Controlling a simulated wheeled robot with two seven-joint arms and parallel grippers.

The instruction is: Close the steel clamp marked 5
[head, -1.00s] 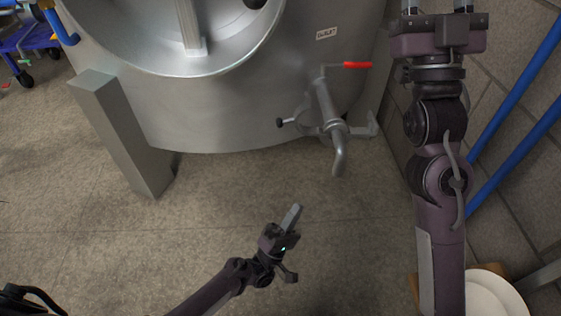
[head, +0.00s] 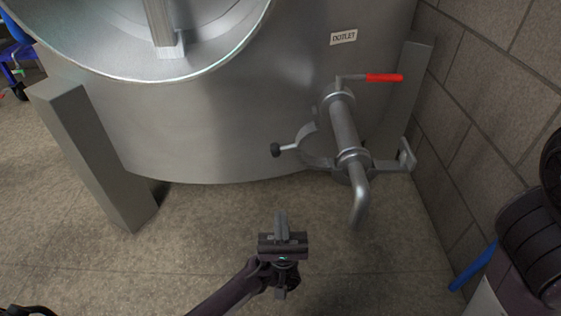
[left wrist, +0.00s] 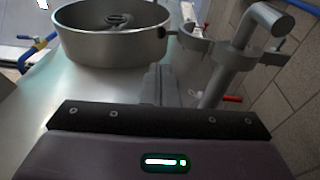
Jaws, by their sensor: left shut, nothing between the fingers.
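The steel clamp (head: 312,158) is on the outlet pipe (head: 345,130) low on the tank. Its left curved half stands swung out from the pipe, with a black knob (head: 276,150) at its end. Its other side reaches right to a bracket-like end (head: 407,154). I can read no 5 on it. My left gripper (head: 281,214) is shut and empty, below and left of the clamp and apart from it. In the left wrist view its fingers (left wrist: 160,86) point toward the clamp (left wrist: 228,54), which is up and to the right. My right gripper is out of view.
A red-handled valve lever (head: 384,78) sits above the pipe, below an OUTLET label (head: 343,37). A tank leg (head: 92,155) stands at left. A block wall (head: 480,110) bounds the right. The floor (head: 190,260) around my left gripper is clear.

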